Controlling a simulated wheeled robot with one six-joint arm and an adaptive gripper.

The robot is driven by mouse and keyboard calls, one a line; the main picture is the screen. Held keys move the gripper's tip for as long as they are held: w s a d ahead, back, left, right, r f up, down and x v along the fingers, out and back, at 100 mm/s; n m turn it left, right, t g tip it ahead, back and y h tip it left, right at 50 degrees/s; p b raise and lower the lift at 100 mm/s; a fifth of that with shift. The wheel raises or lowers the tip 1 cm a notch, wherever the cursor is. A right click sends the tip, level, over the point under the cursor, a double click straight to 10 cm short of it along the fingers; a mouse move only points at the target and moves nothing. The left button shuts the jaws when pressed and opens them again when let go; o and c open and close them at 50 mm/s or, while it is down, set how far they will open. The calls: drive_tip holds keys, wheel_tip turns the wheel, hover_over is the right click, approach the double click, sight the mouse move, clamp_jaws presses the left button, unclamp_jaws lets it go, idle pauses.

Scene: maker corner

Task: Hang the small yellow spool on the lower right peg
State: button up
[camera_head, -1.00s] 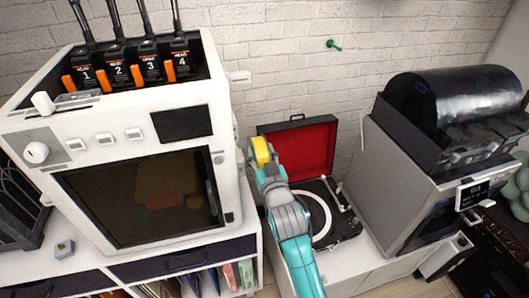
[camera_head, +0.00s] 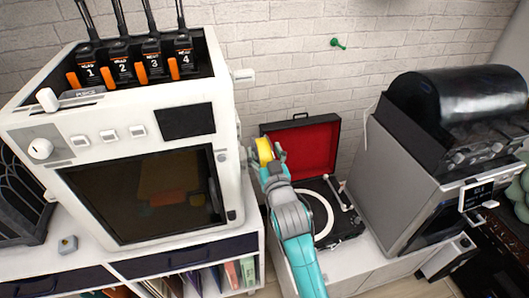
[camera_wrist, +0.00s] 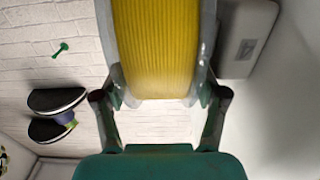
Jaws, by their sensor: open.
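The small yellow spool (camera_head: 265,150) is beside the right side of the white printer-like machine (camera_head: 120,185), near its lower right fitting (camera_head: 241,154). Whether it rests on a peg there is hidden. A pale upper peg (camera_head: 243,76) sticks out above. My gripper (camera_head: 270,163) is open around the spool, with one finger visibly spread to the right of it. In the wrist view the spool (camera_wrist: 155,50) fills the space between the open fingers, and its far end is cut off by the frame's top.
An open record player (camera_head: 325,205) with a red-lined lid stands behind my arm. A grey machine (camera_head: 410,175) stands at right. A green wall peg (camera_head: 338,44) is above, and the brick wall around it is clear. A small grey object (camera_head: 67,245) lies at left.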

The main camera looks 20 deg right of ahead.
drive_tip(key=shift+s+f, duration=0.1)
drive_tip(key=shift+f, duration=0.05)
drive_tip(key=s, duration=1.2)
drive_tip(key=s+d+f+g, duration=0.1)
drive_tip(key=s+f, duration=0.5)
drive_tip(key=s, duration=0.3)
drive_tip(key=s+d+f+g, duration=0.1)
drive_tip(key=s+f, duration=0.5)
drive_tip(key=s, duration=0.4)
drive_tip(key=s+d+g, duration=0.1)
drive_tip(key=s, duration=2)
drive_tip(key=shift+s+d+r, duration=0.2)
drive_tip(key=shift+d+r, duration=0.1)
drive_tip(key=shift+r, duration=0.1)
idle(0.4)
